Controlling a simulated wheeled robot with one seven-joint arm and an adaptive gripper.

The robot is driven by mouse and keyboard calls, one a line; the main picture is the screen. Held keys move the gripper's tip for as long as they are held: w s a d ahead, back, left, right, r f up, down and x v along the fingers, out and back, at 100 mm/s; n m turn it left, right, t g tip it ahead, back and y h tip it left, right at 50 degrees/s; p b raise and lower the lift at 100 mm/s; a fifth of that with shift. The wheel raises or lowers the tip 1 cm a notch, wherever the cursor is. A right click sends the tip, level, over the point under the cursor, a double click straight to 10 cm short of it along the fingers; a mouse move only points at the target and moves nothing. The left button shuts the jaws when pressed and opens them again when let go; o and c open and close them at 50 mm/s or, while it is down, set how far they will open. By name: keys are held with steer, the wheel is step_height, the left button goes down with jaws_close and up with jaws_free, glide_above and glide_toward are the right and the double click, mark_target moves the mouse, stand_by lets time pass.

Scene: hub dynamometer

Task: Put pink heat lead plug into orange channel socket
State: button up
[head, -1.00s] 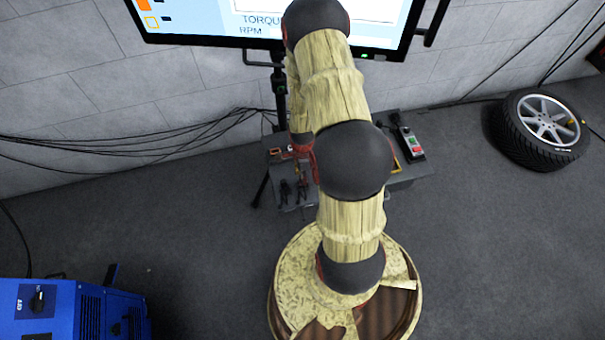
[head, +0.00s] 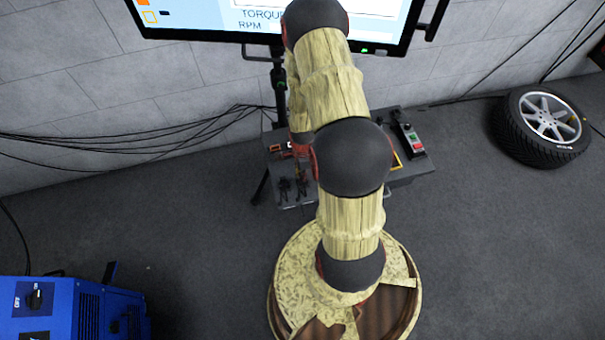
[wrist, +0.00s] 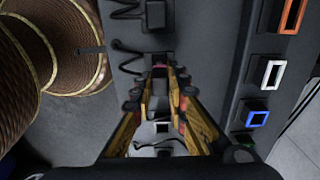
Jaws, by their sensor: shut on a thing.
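My gripper (wrist: 160,88) shows in the wrist view with its yellow-and-dark fingers closed in near the tips. A small pink piece, the pink heat lead plug (wrist: 160,66), shows between the fingertips; the fingers hide most of it. The orange channel socket (wrist: 291,15) is a rectangular orange frame at the upper right of the wrist view, to the right of my gripper and apart from it. In the head view my arm hides most of the gripper and the plug.
A white socket (wrist: 272,73), a blue socket (wrist: 257,118) and a green socket (wrist: 243,138) line up below the orange one. Dark plugs with leads lie on the grey bench (head: 408,184). A monitor (head: 190,22) stands behind; a tire (head: 543,127) is at the right.

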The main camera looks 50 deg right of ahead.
steer(key=shift+r, duration=0.1)
jaws_close()
steer(key=shift+r+p, duration=2.7)
steer(key=shift+r, duration=0.8)
steer(key=shift+w+d, duration=0.1)
steer(key=w+d+b, duration=0.1)
steer(key=w+d, duration=0.3)
steer(key=w, duration=0.2)
steer(key=shift+w, duration=0.2)
steer(key=shift+a, duration=0.1)
steer(key=w+a, duration=0.4)
steer(key=a, duration=0.2)
steer(key=shift+a, duration=0.15)
stand_by(0.7)
steer(key=w+d+b, duration=0.1)
steer(key=w+d, duration=0.3)
steer(key=w, duration=0.2)
steer(key=shift+w+b, duration=0.25)
steer(key=shift+b, duration=0.1)
stand_by(0.9)
